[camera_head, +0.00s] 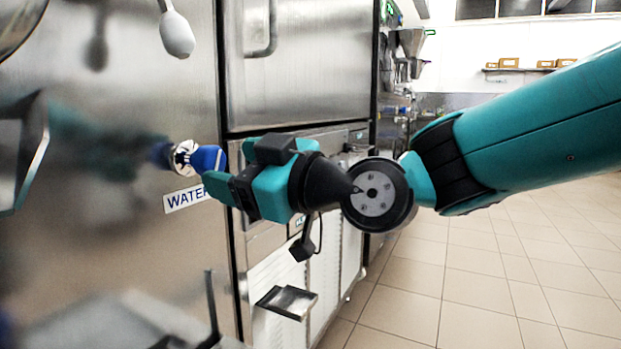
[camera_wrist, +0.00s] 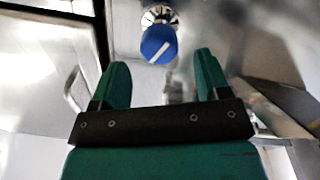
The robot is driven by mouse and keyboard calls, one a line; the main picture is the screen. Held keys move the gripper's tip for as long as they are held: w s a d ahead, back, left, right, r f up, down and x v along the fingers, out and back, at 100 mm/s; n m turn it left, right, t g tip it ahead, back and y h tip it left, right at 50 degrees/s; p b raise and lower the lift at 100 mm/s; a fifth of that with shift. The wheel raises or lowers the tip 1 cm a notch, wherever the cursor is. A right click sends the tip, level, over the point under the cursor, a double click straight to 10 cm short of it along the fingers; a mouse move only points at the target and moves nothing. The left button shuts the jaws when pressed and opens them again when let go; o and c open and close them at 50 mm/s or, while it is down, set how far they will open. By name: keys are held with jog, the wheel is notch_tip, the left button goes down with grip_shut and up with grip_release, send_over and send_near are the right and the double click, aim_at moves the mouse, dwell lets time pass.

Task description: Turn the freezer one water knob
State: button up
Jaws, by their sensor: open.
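The water knob (camera_head: 207,158) is blue, on a round chrome base fixed to the steel freezer front, just above a "WATER" label (camera_head: 187,198). In the wrist view the knob (camera_wrist: 158,44) shows face-on with a white line slanting up to the right. My gripper (camera_head: 212,180) is beside the knob in the head view and partly overlaps its lower right side. In the wrist view my gripper (camera_wrist: 162,80) is open, its two green fingers apart and empty. The knob appears beyond the fingertips, roughly centred between them. I cannot tell whether a finger touches it.
A white-ended lever (camera_head: 177,35) hangs above the knob. A dark-edged metal part (camera_head: 22,150) juts out at the far left, and a steel surface (camera_head: 125,325) lies below. A small metal tray (camera_head: 287,301) sticks out at lower centre. The tiled floor (camera_head: 480,275) at right is clear.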

jog(key=v, duration=1)
jog(key=shift+d, duration=0.3)
jog(key=shift+s, duration=0.1)
